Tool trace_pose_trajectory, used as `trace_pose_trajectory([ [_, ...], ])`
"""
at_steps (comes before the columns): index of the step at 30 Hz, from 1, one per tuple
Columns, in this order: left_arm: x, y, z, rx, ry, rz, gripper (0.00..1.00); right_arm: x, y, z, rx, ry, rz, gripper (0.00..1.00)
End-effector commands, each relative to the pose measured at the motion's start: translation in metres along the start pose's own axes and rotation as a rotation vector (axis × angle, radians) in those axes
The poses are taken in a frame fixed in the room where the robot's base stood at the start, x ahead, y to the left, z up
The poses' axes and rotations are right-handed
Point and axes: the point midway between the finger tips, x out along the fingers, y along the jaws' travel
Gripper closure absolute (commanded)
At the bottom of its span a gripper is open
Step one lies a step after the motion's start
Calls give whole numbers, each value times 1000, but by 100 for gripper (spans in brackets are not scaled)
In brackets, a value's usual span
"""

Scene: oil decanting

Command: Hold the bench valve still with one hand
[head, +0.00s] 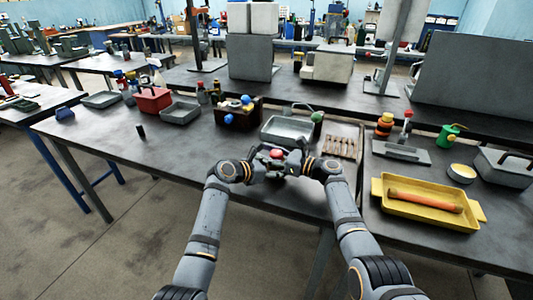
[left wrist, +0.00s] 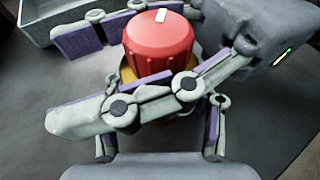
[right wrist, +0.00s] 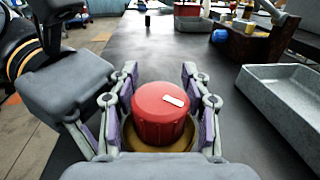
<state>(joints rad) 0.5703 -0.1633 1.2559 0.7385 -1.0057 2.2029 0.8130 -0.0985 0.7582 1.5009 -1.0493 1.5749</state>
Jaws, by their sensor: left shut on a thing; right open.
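The bench valve has a ribbed red knob with a white mark above a brass base. It stands near the table's front edge in the head view (head: 276,154), and also shows in the left wrist view (left wrist: 158,45) and right wrist view (right wrist: 160,115). My left gripper (left wrist: 172,95) is shut on the valve, low beside the knob; its exact contact is partly hidden. My right gripper (right wrist: 160,100) is open, with one finger on each side of the red knob and visible gaps between them. The two grippers are very close together.
A grey tray (head: 268,136) lies just behind the valve. A brown crate (head: 229,121) with coloured parts stands behind to the left. A yellow tray (head: 388,206) with an orange tube is on the right. The table's left front is mostly clear.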

Motion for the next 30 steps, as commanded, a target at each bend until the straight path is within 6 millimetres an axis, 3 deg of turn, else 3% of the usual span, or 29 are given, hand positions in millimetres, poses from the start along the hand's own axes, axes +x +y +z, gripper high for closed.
trace_pose_trajectory([
  [2, 0, 0, 0, 0, 0, 0, 94, 0, 0, 0, 0, 0, 0, 52],
  [12, 0, 0, 0, 0, 0, 0, 94, 0, 0, 0, 0, 0, 0, 97],
  [24, -1, 2, 0, 0, 1, 5, 94, -1, 0, 0, 0, 0, -6, 100],
  [30, -1, 2, -1, 1, 1, 6, 94, -1, -4, -2, -2, 1, -121, 100],
])
